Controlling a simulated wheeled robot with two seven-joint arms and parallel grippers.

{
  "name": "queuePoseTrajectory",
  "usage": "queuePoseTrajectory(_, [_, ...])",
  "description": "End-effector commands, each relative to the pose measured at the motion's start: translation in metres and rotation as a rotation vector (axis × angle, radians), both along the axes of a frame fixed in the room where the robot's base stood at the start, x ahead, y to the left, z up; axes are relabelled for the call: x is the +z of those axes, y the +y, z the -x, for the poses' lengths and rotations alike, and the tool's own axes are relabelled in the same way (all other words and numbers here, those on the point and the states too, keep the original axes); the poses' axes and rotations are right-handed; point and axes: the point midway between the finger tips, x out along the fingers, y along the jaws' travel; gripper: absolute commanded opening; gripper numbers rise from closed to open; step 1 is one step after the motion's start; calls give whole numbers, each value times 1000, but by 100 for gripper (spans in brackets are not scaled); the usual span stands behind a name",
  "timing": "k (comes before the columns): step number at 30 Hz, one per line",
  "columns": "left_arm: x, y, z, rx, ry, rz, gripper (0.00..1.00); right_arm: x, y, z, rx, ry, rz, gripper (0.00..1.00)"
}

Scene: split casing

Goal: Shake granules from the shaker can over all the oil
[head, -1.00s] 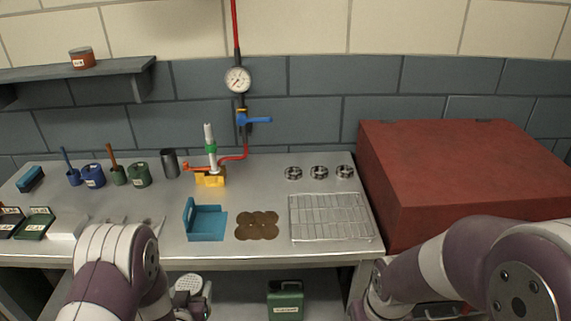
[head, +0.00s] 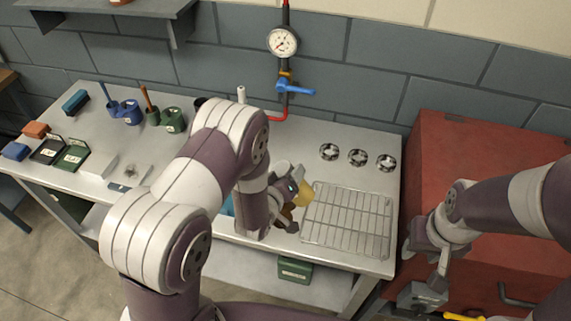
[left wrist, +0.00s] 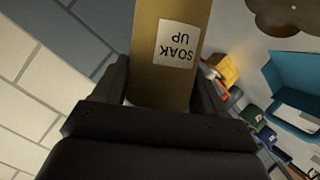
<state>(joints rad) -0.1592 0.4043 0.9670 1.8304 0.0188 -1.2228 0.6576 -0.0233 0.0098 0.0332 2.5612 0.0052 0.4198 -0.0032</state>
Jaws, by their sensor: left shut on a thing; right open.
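My left gripper (head: 291,188) is shut on the mustard-yellow shaker can (head: 304,193) and holds it above the bench near the wire rack. In the left wrist view the can (left wrist: 165,75) sits between the fingers, its white "SOAK UP" label upside down in the picture. The can's shaker end cannot be made out. The brown oil (left wrist: 290,14) shows at the top right of the left wrist view. In the head view my left arm hides most or all of the oil. My right gripper (head: 425,296) is open and empty, low in front of the red cabinet.
A wire rack (head: 347,218) lies right of the can, with several metal rings (head: 357,158) behind it. A blue tray (left wrist: 300,82) is mostly hidden by my left arm in the head view. The red cabinet (head: 450,150) bounds the bench's right. A pipe with gauge (head: 283,41) rises behind.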

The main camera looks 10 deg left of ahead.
Motion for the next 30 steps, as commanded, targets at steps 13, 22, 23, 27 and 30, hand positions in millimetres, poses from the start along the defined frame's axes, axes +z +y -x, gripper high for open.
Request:
queuePoseTrajectory(13, [-70,-11,-1,-6,19,664,28,-84,0,-1,0,-1,0,43])
queuePoseTrajectory(22, [-96,-13,-1,-11,32,1031,28,-127,0,-2,0,0,0,43])
queuePoseTrajectory(23, [-98,-13,-1,-11,34,1060,28,-130,0,-2,0,-1,0,43])
queuePoseTrajectory(27, [-101,-13,-1,-12,36,1155,28,-138,0,-2,0,-1,0,43])
queuePoseTrajectory(30, [-101,-14,-1,-12,38,1188,28,-140,0,-2,0,-1,0,43])
